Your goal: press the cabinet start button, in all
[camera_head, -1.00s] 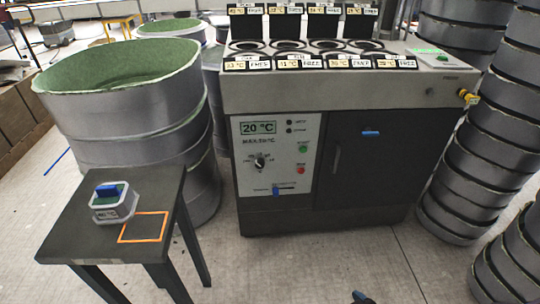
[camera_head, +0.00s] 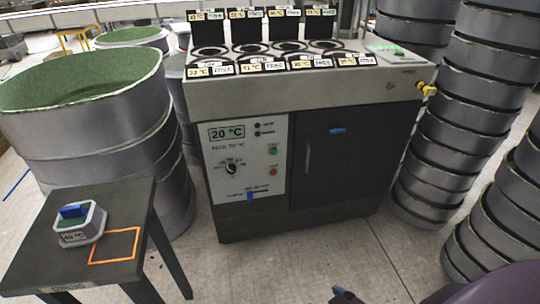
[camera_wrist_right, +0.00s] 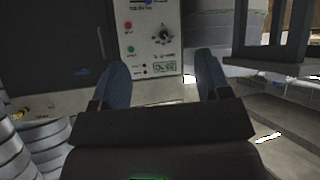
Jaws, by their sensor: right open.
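The grey cabinet (camera_head: 250,217) stands ahead with a light control panel on its left front. Its green start button (camera_head: 273,150) sits above a red button (camera_head: 273,172), right of the dial (camera_head: 232,168). The display (camera_head: 226,132) reads 20 °C. The right wrist view shows the panel upside down, with the green button (camera_wrist_right: 130,50) and red button (camera_wrist_right: 128,25). My right gripper (camera_wrist_right: 162,64) is open and empty, its fingers apart, with the panel beyond them and no visible contact. My left gripper is out of view.
A dark table (camera_head: 30,268) at left holds a small grey mould (camera_head: 80,222) with a blue handle beside an orange square outline (camera_head: 115,246). Large green-lined drums (camera_head: 90,120) stand behind it. Floor before the cabinet is clear.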

